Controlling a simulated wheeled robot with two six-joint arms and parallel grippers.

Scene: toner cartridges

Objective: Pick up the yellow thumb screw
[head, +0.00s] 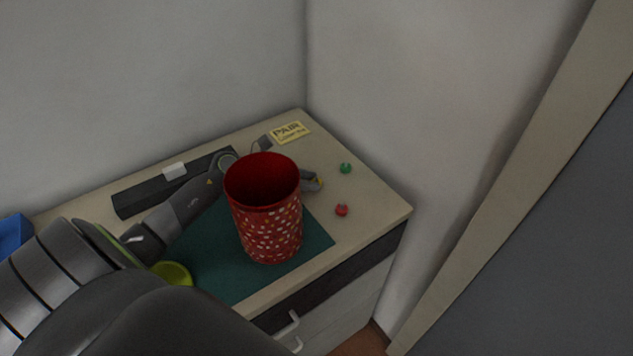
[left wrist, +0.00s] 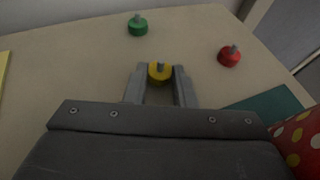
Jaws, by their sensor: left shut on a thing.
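The yellow thumb screw (left wrist: 160,73) sits between the two fingertips of my left gripper (left wrist: 161,74), which is shut on it. In the head view only a bit of the yellow screw (head: 320,183) shows at the tips of my left gripper (head: 317,181), just right of and behind the red dotted container. That container hides part of my left gripper and wrist. A green thumb screw (head: 345,168) and a red thumb screw (head: 341,210) stand apart from it on the table; the left wrist view shows the green one (left wrist: 138,26) and the red one (left wrist: 229,57) too. My right gripper is not in view.
The tall red dotted container (head: 270,226) stands on the teal mat (head: 207,257), close to my left gripper. A long black cartridge (head: 140,196) lies at the back left, and a yellow note (head: 290,133) near the back corner. A lime-green round thing (head: 174,272) is at the front left.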

